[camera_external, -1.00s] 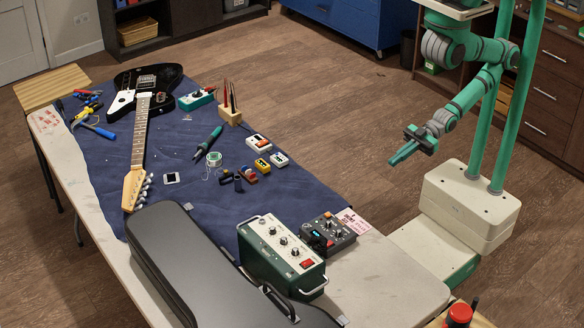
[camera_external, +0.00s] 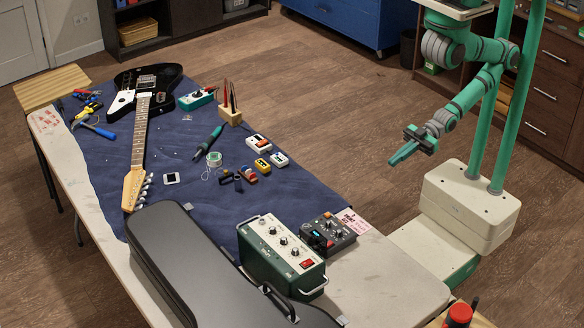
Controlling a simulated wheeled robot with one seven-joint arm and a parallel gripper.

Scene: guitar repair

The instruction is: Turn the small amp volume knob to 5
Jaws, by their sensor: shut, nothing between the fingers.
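The small amp (camera_external: 281,258) is a dark green box with a pale top panel, standing on the table's near right part. Its panel carries a row of silver and black knobs (camera_external: 283,240) and a red switch (camera_external: 307,263). The knob markings are too small to read, so I cannot tell which knob is volume or where it points. My gripper (camera_external: 399,158) is shut and empty. It hangs in the air to the right of the table, well apart from the amp.
A black guitar case (camera_external: 205,265) lies left of the amp. A dark pedal unit (camera_external: 327,233) stands just right of it. A guitar (camera_external: 139,150), small pedals (camera_external: 262,165) and tools lie on the blue mat (camera_external: 200,205). The table's right end (camera_external: 395,280) is bare.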

